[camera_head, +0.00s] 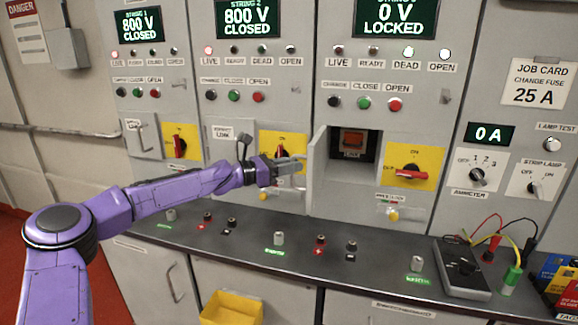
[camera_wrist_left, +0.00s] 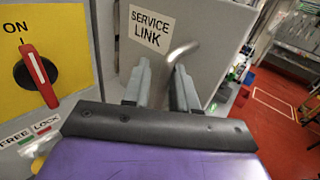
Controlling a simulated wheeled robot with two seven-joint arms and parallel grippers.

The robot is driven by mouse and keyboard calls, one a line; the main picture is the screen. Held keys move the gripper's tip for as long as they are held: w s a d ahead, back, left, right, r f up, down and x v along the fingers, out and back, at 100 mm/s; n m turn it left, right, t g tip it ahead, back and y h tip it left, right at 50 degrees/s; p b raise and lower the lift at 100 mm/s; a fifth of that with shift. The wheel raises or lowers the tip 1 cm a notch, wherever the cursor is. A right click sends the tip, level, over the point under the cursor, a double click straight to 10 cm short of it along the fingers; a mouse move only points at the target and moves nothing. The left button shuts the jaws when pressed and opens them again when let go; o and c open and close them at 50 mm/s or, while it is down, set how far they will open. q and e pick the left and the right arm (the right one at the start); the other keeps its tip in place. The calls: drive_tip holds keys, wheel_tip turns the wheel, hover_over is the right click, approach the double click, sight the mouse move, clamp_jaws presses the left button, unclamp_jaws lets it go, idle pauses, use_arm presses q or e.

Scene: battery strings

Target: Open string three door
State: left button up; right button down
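The string three door (camera_head: 317,167) stands swung outward on its left edge, with its compartment open to its right. A dark recess with an orange-red part (camera_head: 352,138) shows inside. In the left wrist view the door's outer face (camera_wrist_left: 225,25) carries a SERVICE LINK label and a bent metal handle (camera_wrist_left: 184,50). My left gripper (camera_head: 300,167) is at that outer face. Its two fingers (camera_wrist_left: 162,85) are apart, on either side of the handle's lower part. A gap shows between them; contact with the handle is unclear. My right gripper is not in view.
String three's display (camera_head: 400,17) reads 0 V LOCKED. Its red rotary switch (camera_head: 405,174) sits on a yellow plate right of the compartment. The string one door (camera_head: 143,138) looks shut. A counter (camera_head: 300,260) below carries terminals and a meter (camera_head: 462,268). A yellow bin (camera_head: 232,308) sits lower.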

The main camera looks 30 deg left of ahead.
use_arm(q)
drive_tip(key=p+v, duration=0.3)
drive_tip(key=v, duration=0.7)
drive_tip(key=shift+f, duration=0.15)
drive_tip(key=shift+w, duration=0.2)
idle(0.4)
